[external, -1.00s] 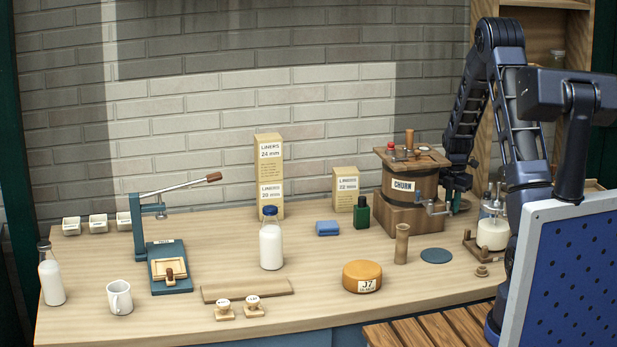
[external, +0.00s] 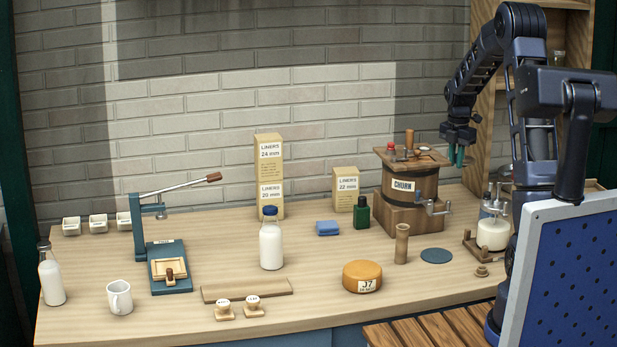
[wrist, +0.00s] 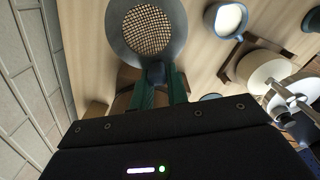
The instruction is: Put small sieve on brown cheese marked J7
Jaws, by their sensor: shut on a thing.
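The small sieve (wrist: 148,28), a grey metal ring with a round mesh, shows at the top of the wrist view. My gripper (wrist: 158,88) is shut on its handle between green fingers. In the external view my gripper (external: 457,155) is raised at the right side of the churn, above the table; I cannot make out the sieve there. The brown cheese marked J7 (external: 362,276) is an orange-brown round with a white label, near the table's front. Its top is bare. It stands well to the left of and below my gripper.
The wooden churn (external: 410,190) with a side crank stands beside my gripper. A milk bottle (external: 271,245) stands farther left. A jar device (external: 492,234) is at the right.

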